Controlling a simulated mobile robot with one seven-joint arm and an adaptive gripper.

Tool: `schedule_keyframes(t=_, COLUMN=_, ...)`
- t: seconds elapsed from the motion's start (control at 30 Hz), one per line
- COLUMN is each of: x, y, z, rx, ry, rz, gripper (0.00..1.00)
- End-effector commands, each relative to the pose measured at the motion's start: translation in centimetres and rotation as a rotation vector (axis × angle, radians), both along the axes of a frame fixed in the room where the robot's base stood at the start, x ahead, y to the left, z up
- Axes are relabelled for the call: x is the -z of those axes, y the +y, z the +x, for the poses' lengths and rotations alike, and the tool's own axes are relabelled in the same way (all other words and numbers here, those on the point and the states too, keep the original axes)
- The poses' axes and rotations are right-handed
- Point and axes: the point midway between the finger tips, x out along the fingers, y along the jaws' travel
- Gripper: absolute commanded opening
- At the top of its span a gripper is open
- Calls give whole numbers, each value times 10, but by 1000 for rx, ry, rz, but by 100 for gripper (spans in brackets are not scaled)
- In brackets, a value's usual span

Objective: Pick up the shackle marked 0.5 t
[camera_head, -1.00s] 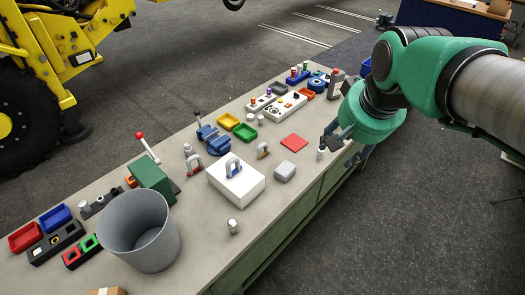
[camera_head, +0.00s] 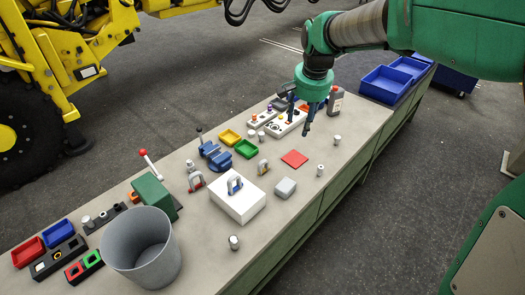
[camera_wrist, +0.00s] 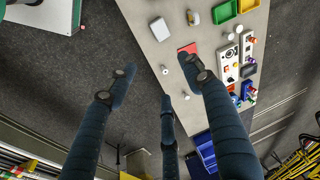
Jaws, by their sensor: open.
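Three bow shackles are on the workbench in the head view; no load marking is legible. A grey shackle with a blue part (camera_head: 235,185) stands on a white box (camera_head: 240,207). A grey shackle with a red pin (camera_head: 195,182) stands left of the box. A smaller grey shackle with a yellowish pin (camera_head: 262,167) stands behind it to the right, and probably shows at the top of the wrist view (camera_wrist: 193,17). My gripper (camera_head: 307,118) is open and empty above the far right part of the bench. Its fingers are spread in the wrist view (camera_wrist: 165,85).
A red square (camera_head: 294,159), a grey block (camera_head: 285,188) and small cylinders lie right of the shackles. A blue vise (camera_head: 216,155) and green tray (camera_head: 246,149) stand behind. A grey bucket (camera_head: 140,248) stands at front left.

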Motion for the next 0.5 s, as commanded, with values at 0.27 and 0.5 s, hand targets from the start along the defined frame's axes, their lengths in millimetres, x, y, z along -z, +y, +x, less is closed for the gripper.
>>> schedule_keyframes(t=0.27, x=35, y=20, z=61, rx=78, ry=51, rz=15, gripper=51)
schedule_keyframes(t=0.5, x=74, y=39, z=108, rx=147, ry=91, rz=25, gripper=51)
